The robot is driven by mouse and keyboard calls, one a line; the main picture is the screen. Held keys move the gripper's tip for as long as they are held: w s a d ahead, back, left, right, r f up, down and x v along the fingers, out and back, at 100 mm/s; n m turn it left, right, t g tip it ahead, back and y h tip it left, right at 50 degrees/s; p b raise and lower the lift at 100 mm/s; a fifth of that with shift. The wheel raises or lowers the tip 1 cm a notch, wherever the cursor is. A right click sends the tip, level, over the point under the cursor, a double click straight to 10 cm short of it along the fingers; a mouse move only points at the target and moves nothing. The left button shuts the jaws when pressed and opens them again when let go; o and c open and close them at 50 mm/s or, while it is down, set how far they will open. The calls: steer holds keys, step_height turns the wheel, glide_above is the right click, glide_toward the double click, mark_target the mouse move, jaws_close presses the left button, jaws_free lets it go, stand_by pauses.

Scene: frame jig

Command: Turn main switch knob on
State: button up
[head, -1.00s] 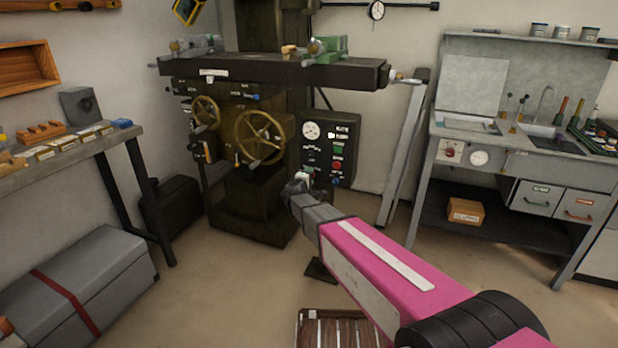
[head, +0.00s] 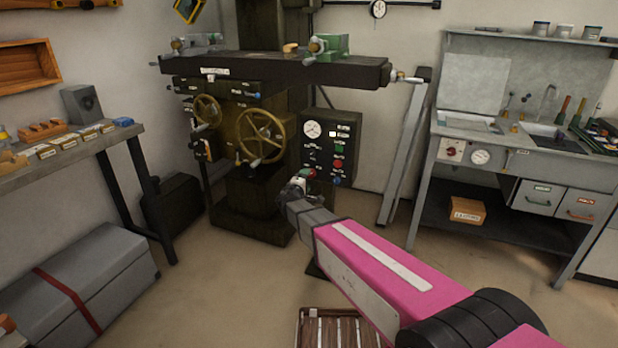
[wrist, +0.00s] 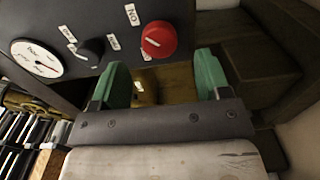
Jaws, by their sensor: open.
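A red round knob (wrist: 158,40) with an "ON" label beside it is on a dark control panel. It sits beyond my fingertips, between them in width but apart from them. I take it for the main switch knob; it also shows low on the panel in the head view (head: 312,173), close to my gripper. My gripper (wrist: 160,76) has two green finger pads spread wide, with nothing between them. In the head view my gripper (head: 298,184) is in front of the panel's lower left, hiding part of it.
The control panel (head: 345,130) also has a white gauge (wrist: 37,58) and a black knob (wrist: 92,47). The milling machine with handwheels (head: 261,137) stands to its left.

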steer(key=v, duration=0.5)
steer(key=shift+s+a, duration=0.1)
steer(key=shift+s, duration=0.25)
steer(key=s+d+f+m+g+h, duration=0.1)
steer(key=s+d+f+m+g, duration=0.15)
steer(key=d, duration=0.45)
steer(key=s+d+f+m+g+h, duration=0.1)
steer(key=s+d+m+g, duration=0.25)
steer(key=d, duration=0.35)
steer(key=s+d+f+m+g, duration=0.2)
steer(key=s+d+g, duration=0.15)
steer(key=d, duration=0.35)
steer(key=s+d+f+m+g+y, duration=0.2)
steer(key=s+d+m+g+y, duration=0.1)
steer(key=s, duration=0.4)
steer(key=s+d+f+m+g+y, duration=0.2)
steer(key=s+d+g+y, duration=0.1)
steer(key=s, duration=0.4)
steer(key=shift+s+m+g+y, duration=0.35)
steer(key=shift+g+y, duration=0.4)
steer(key=shift+y, duration=0.35)
